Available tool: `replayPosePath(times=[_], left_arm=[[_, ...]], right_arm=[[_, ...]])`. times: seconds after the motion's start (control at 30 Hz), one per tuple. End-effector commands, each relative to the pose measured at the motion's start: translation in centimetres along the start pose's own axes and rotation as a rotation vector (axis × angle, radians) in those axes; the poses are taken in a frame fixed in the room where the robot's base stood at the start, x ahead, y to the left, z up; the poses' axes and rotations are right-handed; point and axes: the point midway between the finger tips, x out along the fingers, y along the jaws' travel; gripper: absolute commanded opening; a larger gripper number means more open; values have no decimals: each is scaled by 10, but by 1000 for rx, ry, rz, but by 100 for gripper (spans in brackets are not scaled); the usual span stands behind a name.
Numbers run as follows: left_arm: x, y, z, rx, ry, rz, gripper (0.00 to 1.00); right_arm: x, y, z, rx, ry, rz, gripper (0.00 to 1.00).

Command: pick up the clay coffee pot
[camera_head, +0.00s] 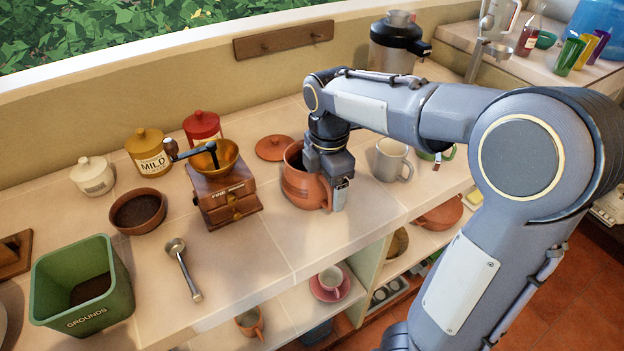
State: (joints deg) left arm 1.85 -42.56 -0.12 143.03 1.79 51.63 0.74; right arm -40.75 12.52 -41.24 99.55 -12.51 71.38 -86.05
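The clay coffee pot (299,187) is a reddish-brown, open-topped pot standing upright on the tiled counter. Its handle (327,196) is on its right side. My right gripper (338,194) points down at the handle side of the pot, with a light grey finger beside the handle. The gripper and wrist hide part of the pot's rim and handle. I cannot tell whether the fingers are closed on the handle. A flat clay lid (274,148) lies behind the pot on the counter. My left gripper is not in view.
A wooden coffee grinder (227,200) stands close left of the pot. A grey mug (391,160) stands to its right. A metal scoop (184,269) and a green grounds bin (84,286) are at the front left. The counter in front of the pot is clear, with shelves below its edge.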

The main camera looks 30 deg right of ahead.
Motion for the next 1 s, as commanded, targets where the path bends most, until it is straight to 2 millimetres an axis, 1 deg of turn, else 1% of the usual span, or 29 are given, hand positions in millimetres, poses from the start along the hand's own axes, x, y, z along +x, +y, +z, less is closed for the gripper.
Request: replayPosePath(times=[0.03,0.07,0.57,0.6,1.0], left_arm=[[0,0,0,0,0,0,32],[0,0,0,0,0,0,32],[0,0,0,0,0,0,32],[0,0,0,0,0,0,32],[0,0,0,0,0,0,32]], right_arm=[[0,0,0,0,0,0,71],[0,0,0,0,0,0,67],[0,0,0,0,1,1,1],[0,0,0,0,1,1,0],[-3,2,0,0,2,7,0]])
